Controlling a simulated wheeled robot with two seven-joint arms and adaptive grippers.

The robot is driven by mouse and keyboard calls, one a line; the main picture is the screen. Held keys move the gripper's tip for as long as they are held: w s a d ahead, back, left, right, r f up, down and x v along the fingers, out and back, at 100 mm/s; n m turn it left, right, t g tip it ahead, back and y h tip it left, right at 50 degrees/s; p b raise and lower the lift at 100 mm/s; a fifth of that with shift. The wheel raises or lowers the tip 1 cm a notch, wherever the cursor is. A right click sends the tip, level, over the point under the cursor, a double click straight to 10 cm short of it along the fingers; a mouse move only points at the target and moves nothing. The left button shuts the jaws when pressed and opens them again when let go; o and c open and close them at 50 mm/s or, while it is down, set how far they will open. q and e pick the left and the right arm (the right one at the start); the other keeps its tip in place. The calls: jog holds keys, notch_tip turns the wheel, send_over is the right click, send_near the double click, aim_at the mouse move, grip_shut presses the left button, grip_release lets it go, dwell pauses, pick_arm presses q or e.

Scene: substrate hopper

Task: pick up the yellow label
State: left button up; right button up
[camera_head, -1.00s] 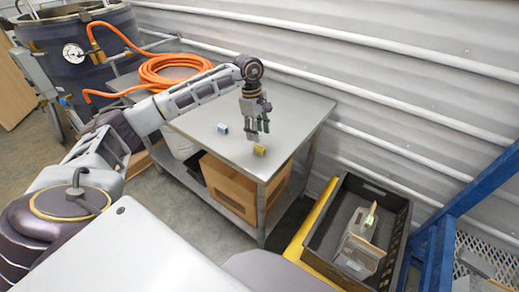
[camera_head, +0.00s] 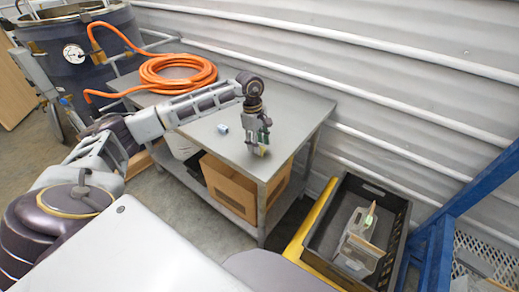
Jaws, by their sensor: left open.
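The yellow label (camera_head: 262,151) is a small yellow block on the grey metal table (camera_head: 290,115), near its front right part. My left gripper (camera_head: 258,147) points down over it, with its fingers at the label and partly hiding it. The gripper is open. I cannot tell whether the fingers touch the label. My right gripper is not in view.
A small light-blue block (camera_head: 223,129) lies on the table to the left. A coiled orange hose (camera_head: 178,70) lies at the back left. A cardboard box (camera_head: 228,187) sits on the lower shelf. A black crate (camera_head: 398,210) holding a clear holder (camera_head: 358,245) stands at right.

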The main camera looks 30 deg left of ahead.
pick_arm(q)
jog(key=shift+d+f, duration=0.1)
jog(key=shift+f, duration=0.6)
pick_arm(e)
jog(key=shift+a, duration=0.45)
pick_arm(q)
jog(key=shift+c, duration=0.2)
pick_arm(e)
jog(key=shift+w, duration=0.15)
pick_arm(q)
jog(key=c, duration=0.7)
jog(key=shift+c, duration=0.3)
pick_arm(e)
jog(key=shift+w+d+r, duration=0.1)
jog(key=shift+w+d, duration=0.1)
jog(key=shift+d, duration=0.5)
